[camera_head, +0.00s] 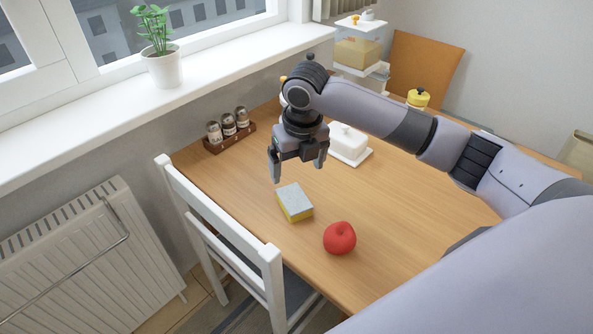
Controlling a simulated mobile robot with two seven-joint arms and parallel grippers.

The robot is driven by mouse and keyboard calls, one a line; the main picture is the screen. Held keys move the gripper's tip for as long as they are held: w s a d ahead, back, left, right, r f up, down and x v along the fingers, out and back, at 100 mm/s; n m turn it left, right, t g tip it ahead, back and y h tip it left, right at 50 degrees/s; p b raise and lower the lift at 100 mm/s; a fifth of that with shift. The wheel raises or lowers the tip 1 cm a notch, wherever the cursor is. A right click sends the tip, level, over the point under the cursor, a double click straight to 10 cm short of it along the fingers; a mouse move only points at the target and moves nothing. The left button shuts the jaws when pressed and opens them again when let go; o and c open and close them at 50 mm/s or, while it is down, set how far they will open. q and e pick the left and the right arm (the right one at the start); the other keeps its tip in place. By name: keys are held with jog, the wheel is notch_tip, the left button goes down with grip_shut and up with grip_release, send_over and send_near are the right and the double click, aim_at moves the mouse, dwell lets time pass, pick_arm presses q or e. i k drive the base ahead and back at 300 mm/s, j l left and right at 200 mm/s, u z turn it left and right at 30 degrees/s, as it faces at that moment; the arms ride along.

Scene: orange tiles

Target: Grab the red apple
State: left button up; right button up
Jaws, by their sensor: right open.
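The red apple (339,238) rests on the wooden table near its front edge, below and to the right of the sponge. My right gripper (298,171) is open and empty, its fingers pointing down above the table. It is up and to the left of the apple and apart from it. My right arm comes in from the right side and reaches over the table. My left gripper is not in view.
A grey and yellow sponge (295,203) lies between my gripper and the apple. A white butter dish (348,145) stands behind the gripper. A spice rack (229,132) is at the back left. A white chair (220,236) stands against the table's near left edge.

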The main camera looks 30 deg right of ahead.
aim_at(340, 238)
jog(key=k, duration=1)
